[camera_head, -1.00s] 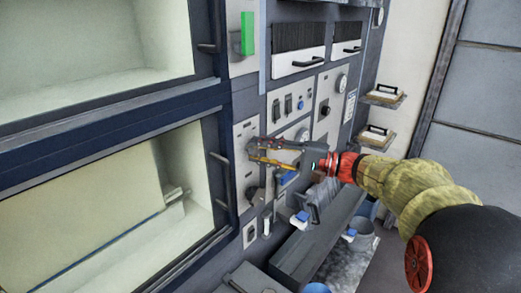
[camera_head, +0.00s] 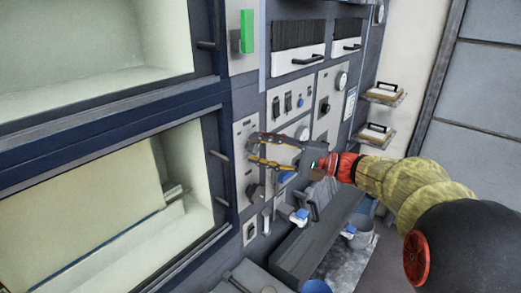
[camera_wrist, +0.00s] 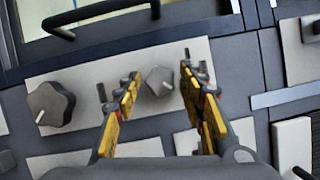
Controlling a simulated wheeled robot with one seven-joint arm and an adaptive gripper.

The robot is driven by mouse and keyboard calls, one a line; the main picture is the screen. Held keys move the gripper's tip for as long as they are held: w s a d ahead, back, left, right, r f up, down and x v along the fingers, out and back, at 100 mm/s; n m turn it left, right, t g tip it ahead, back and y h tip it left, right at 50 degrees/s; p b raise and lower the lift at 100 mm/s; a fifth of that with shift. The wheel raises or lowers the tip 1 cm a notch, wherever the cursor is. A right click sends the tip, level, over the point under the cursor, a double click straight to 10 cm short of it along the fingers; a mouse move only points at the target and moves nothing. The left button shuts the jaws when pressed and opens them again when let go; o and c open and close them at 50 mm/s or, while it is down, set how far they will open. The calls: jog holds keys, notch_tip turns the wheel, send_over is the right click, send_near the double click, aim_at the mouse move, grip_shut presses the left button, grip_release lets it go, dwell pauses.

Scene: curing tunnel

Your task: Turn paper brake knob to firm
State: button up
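A pale panel (camera_wrist: 84,78) in the wrist view carries two knobs. The larger dark grey lobed knob (camera_wrist: 50,105) is at its left, with a white pointer mark toward its lower left. The smaller grey faceted knob (camera_wrist: 158,81) is at its right, with a pale mark toward its lower right. My gripper (camera_wrist: 157,83) is open, its yellow-edged fingers on either side of the smaller knob; I cannot tell whether they touch it. In the head view my gripper (camera_head: 252,148) is at the panel, above a dark knob (camera_head: 254,192). No label reading "paper brake" or "firm" is readable.
An oven-like chamber with a dark door handle (camera_head: 220,155) lies left of the panel. A green block (camera_head: 247,31) is above. Switches and a gauge (camera_head: 342,80) are to the right. A grey bench (camera_head: 315,240) and a bucket (camera_head: 360,232) stand below.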

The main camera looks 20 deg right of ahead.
jog(key=shift+o, duration=0.4)
jog(key=r+v, duration=0.1)
jog(key=v, duration=1.1)
jog(key=shift+f, duration=0.45)
